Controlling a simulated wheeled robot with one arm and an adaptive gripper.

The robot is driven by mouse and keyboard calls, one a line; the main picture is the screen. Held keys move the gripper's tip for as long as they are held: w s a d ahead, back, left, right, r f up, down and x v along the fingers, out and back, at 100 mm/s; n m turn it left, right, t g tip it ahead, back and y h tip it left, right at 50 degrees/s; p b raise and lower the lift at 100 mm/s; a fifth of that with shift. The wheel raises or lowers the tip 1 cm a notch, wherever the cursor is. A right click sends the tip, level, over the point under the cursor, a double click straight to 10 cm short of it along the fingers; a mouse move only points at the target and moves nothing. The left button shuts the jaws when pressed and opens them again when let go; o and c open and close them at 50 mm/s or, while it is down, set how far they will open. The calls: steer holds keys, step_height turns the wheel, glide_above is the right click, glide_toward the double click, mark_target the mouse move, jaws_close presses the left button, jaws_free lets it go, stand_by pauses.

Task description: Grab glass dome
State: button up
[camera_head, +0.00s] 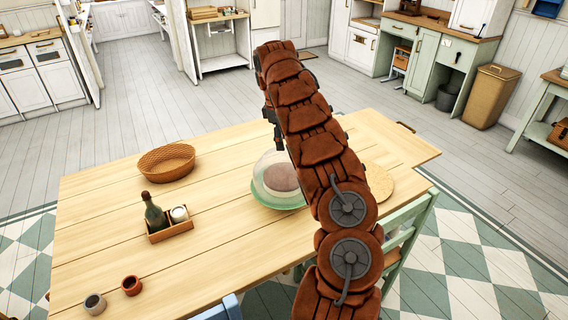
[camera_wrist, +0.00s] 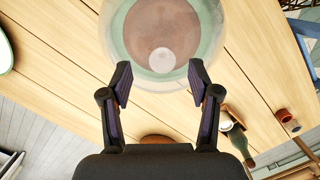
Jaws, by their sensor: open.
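The glass dome (camera_head: 271,172) is clear and stands on a green plate (camera_head: 283,203) on the wooden table, with a brown round item under it. My arm hides its right side in the head view. In the wrist view the glass dome (camera_wrist: 205,20) is at the top, with a pale round knob (camera_wrist: 162,60) nearest to me. My gripper (camera_wrist: 159,84) is open and empty. Its two fingertips are spread to either side, just below the knob in the picture. I cannot tell how far the fingers are from the glass. In the head view my gripper is mostly hidden behind my arm.
A wicker basket (camera_head: 167,163), a wooden caddy (camera_head: 170,232) with a dark bottle and a white jar, and two small pots (camera_head: 131,285) are on the table's left part. A round board (camera_head: 378,183) lies right of my arm. Chairs stand at the near edge.

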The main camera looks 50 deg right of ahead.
mark_target(285, 166)
steer(key=shift+s+f+p, duration=0.25)
steer(key=shift+f+p, duration=0.2)
steer(key=shift+f, duration=0.55)
steer(key=shift+s+f+p, duration=0.2)
steer(key=shift+f+p, duration=0.25)
steer(key=shift+f, duration=0.55)
jaws_close()
